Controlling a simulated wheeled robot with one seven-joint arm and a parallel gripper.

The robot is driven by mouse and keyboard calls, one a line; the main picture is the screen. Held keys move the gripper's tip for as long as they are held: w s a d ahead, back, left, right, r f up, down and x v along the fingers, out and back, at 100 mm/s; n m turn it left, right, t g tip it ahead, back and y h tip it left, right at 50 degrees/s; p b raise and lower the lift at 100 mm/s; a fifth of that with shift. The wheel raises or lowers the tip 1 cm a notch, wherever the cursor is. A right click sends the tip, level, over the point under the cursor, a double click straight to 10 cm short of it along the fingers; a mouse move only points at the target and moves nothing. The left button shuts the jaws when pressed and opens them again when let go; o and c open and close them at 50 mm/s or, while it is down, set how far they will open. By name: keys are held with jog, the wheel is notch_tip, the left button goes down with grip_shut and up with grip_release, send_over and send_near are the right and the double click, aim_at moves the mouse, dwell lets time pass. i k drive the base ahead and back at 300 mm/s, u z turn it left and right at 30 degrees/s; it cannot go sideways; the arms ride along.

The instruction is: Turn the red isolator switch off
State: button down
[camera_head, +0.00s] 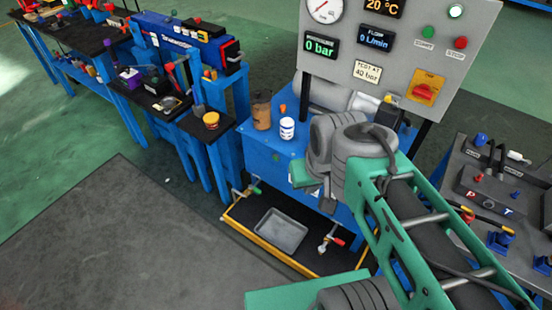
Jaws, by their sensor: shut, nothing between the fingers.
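The red isolator switch (423,93) is a red knob on a yellow plate. It sits at the lower right of the grey control panel (345,72), in the upper right of the head view. The knob's exact angle is too small to read. My green and grey arm reaches up from the lower right, with its bulky joints just below and left of the switch. My gripper does not show; the arm's end cannot be made out. Nothing of mine visibly touches the switch.
The panel carries a gauge (324,9), lit displays, a green button (428,32) and a red button (460,42). A blue bench (260,150) below holds a white tub (287,128) and a brown container (261,112). A grey unit with hoses stands right. Floor at left is clear.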

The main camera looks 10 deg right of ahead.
aim_at(423, 91)
jog(key=z, duration=0.05)
jog(key=k, duration=1.05)
jog(key=u, duration=0.8)
jog(key=i, duration=0.8)
jog(key=z, duration=0.6)
jog(key=i, duration=0.55)
jog(key=z, duration=0.5)
